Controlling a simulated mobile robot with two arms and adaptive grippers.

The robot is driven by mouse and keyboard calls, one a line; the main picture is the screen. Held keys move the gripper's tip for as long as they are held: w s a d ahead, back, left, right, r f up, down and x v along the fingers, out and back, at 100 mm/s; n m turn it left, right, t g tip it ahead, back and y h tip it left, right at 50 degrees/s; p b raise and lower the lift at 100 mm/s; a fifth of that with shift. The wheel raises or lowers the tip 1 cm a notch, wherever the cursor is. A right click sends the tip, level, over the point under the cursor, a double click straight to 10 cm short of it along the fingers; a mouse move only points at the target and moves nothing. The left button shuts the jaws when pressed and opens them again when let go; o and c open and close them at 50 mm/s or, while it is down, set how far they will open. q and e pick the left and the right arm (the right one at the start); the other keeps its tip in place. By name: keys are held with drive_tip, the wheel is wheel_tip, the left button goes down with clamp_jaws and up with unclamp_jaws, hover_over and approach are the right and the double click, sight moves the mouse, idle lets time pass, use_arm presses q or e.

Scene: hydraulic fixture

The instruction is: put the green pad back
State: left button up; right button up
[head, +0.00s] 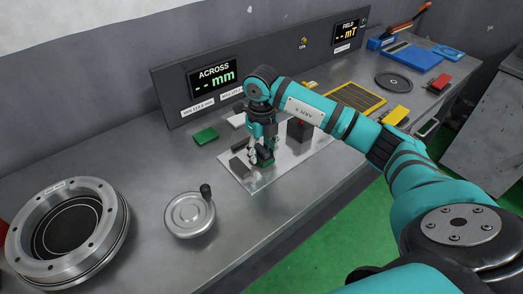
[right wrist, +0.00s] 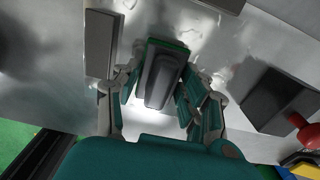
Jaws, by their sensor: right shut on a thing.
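My right gripper (head: 262,158) is shut on a green-edged pad with a dark grey raised body. The pad (right wrist: 160,75) sits between the two fingers in the right wrist view, its green edge showing at the far end. It is low over the bright metal plate (head: 232,172); whether it touches the plate I cannot tell. A separate plain green block (head: 205,136) lies on the bench to the left of the plate. My left gripper is not in view.
A dark grey bar (right wrist: 100,42) lies left of the held pad. A dark block with a red knob (head: 300,129) stands to the right. A handwheel (head: 188,214) and a flanged ring (head: 112,225) are at left. The display panel (head: 174,88) stands behind.

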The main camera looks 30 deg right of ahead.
sight(261, 148)
drive_tip(key=shift+f, duration=0.4)
drive_tip(key=shift+f, duration=0.1)
drive_tip(key=shift+f, duration=0.15)
drive_tip(key=o, duration=1.3)
drive_tip(key=shift+c, duration=0.2)
drive_tip(key=shift+r, duration=0.2)
wheel_tip(261, 148, up, 12)
drive_tip(key=b, duration=0.1)
drive_tip(key=shift+b, duration=0.3)
